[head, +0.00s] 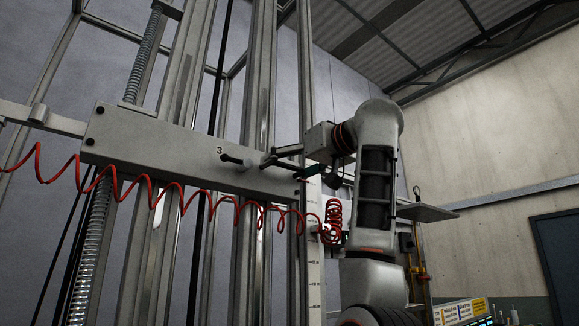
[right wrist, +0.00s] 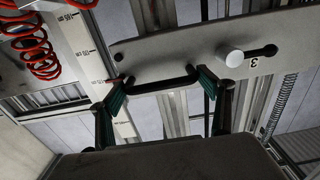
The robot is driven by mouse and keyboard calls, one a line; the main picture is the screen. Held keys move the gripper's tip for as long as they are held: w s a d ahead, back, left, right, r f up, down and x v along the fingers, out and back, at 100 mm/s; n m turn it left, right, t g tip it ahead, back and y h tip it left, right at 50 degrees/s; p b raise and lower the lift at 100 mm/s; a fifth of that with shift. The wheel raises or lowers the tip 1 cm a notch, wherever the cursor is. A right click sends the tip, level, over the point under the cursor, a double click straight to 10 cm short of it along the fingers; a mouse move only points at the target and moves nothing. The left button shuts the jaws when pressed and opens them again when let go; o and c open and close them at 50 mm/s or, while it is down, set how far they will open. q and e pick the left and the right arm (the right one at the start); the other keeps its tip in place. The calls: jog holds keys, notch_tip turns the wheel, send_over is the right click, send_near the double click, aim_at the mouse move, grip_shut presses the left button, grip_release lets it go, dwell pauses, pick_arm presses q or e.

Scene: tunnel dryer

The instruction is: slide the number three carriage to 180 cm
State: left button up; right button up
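The number three carriage (head: 150,145) is a long grey beam across vertical rails, marked "3"; its face also fills the upper right wrist view (right wrist: 190,50). A black bar handle (right wrist: 163,82) sits near its edge, and a pale-ended lever (right wrist: 235,58) sits beside the "3". My right gripper (head: 290,162) is at the carriage's right end. In the right wrist view its green-padded fingers (right wrist: 163,85) are spread wide, one near each end of the handle; whether they touch it I cannot tell. My left gripper is out of view.
A red coiled hose (head: 150,190) hangs along the carriage's lower edge and bunches near my right arm. A spring-wrapped vertical screw (head: 90,250) stands at the left. A small shelf plate (head: 428,212) juts out right of my arm.

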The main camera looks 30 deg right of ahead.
jog(key=shift+d, duration=0.1)
jog(key=c, duration=0.5)
jog(key=shift+o, duration=0.2)
notch_tip(320, 180, up, 4)
jog(key=p, duration=0.3)
jog(key=shift+s+r, duration=0.15)
jog(key=shift+r, duration=0.45)
jog(key=shift+f, duration=0.1)
jog(key=o, duration=1.3)
jog(key=shift+d, duration=0.1)
jog(key=s, duration=1.2)
jog(key=shift+d, duration=0.45)
